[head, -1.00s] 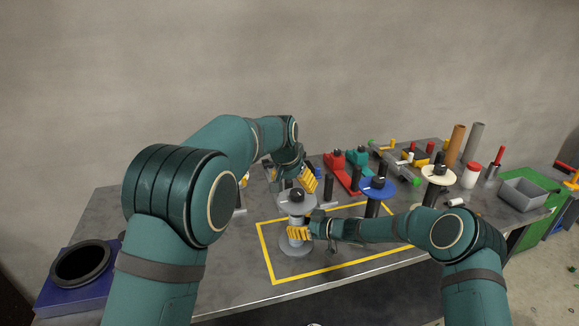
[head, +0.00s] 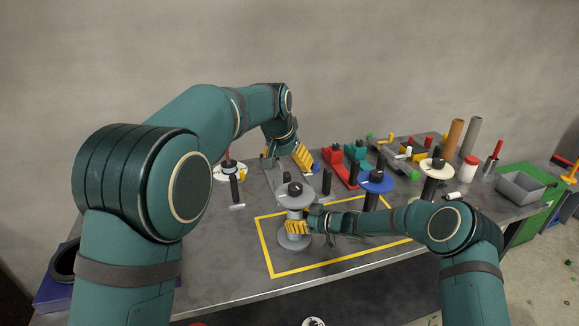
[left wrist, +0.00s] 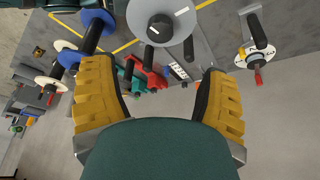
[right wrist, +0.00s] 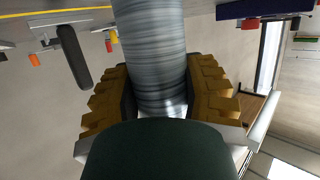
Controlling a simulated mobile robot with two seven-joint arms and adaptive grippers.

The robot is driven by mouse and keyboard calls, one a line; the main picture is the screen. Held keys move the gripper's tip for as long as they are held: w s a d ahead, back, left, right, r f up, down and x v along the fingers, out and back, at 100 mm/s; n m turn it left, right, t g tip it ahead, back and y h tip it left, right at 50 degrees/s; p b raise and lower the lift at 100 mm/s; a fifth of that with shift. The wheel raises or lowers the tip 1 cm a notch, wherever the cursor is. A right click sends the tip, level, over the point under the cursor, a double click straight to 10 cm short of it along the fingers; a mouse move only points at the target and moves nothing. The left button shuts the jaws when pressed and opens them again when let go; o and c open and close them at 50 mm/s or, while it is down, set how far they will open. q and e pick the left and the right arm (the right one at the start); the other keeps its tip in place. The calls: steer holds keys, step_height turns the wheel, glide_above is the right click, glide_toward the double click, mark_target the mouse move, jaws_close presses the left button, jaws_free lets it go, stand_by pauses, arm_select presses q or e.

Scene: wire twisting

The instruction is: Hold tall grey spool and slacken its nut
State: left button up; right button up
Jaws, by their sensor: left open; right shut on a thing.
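The tall grey spool (head: 294,240) stands upright inside the yellow-outlined area, with a grey top disc and a black nut (head: 295,188) on it. My right gripper (head: 298,227) is shut on the spool's grey wound barrel, which fills the space between its fingers in the right wrist view (right wrist: 152,60). My left gripper (head: 303,157) is open and empty, above and behind the spool. In the left wrist view the grey disc (left wrist: 178,33) and black nut (left wrist: 160,27) show beyond the open yellow fingers (left wrist: 160,105), apart from them.
A blue-topped spool (head: 376,182) and a cream-topped spool (head: 438,169) stand to the right. A red clamp (head: 340,168) and a teal clamp (head: 358,152) lie behind. A white disc with a red-tipped post (head: 228,165) is at left. A grey bin (head: 521,188) stands far right.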

mark_target(296, 185)
arm_select(q)
steer(key=w+f, duration=0.1)
steer(key=f, duration=0.2)
steer(key=w+d+f+n, duration=0.1)
steer(key=f, duration=0.3)
steer(key=w+d+f+n, duration=0.1)
steer(key=w+f, duration=0.1)
steer(key=f, duration=0.2)
steer(key=shift+y, duration=0.3)
steer(key=c, duration=1.2)
